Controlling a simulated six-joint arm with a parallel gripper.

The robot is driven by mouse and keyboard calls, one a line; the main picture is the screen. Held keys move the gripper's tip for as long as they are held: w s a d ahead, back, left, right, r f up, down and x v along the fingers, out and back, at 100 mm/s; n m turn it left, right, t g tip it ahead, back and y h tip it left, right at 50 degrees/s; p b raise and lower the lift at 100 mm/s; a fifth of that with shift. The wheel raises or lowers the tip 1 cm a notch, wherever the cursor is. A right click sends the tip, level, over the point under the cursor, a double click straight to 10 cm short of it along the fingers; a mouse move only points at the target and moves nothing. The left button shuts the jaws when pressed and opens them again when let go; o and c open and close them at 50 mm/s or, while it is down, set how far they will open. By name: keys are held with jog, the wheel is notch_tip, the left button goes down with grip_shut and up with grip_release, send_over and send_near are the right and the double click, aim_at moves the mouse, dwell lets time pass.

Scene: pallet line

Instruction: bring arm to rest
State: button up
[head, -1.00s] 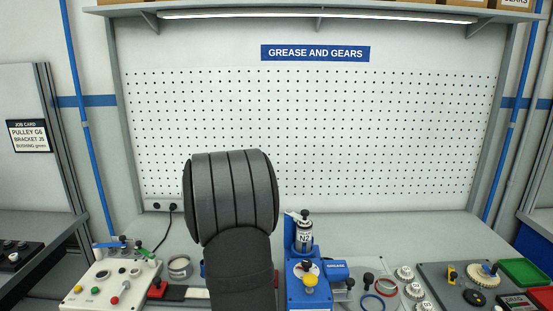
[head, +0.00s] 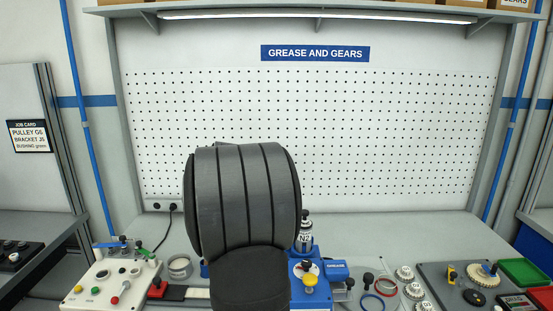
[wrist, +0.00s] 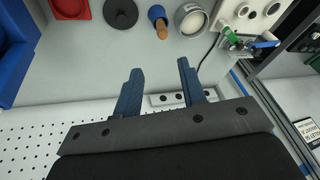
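My gripper (wrist: 158,85) shows in the wrist view with its two blue fingers apart and nothing between them. It hangs in the air above the grey bench. In the head view my own dark arm link fills the middle, and the gripper is hidden behind it.
A blue grease station (head: 310,285) stands right of my arm. A white panel with buttons (head: 112,283) and a metal ring (head: 180,267) lie left. Gears (head: 405,273) and a green tray (head: 524,270) are at right. A pegboard (head: 310,130) rises behind the bench.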

jog(key=x, duration=1.3)
jog(key=shift+s+d+f, duration=0.1)
jog(key=shift+s, duration=0.05)
notch_tip(320, 180, up, 6)
jog(key=s+d+r+m+h, duration=0.1)
jog(key=s+d+r+m, duration=0.15)
jog(key=d, duration=0.75)
jog(key=s+d+r+m, duration=0.2)
jog(key=s+d+r, duration=0.15)
jog(key=d, duration=0.65)
jog(key=s+a+f+n, duration=0.1)
jog(key=a+n, duration=0.1)
jog(key=a, duration=0.6)
jog(key=s+a+f+n+y, duration=0.1)
jog(key=a+n, duration=0.1)
jog(key=a, duration=0.6)
jog(key=s+a+f+n, duration=0.1)
jog(key=a+f+n, duration=0.1)
jog(key=a, duration=0.6)
jog(key=shift+s+a+n+g, duration=0.2)
jog(key=shift+a+n+g, duration=0.1)
jog(key=shift+n, duration=0.15)
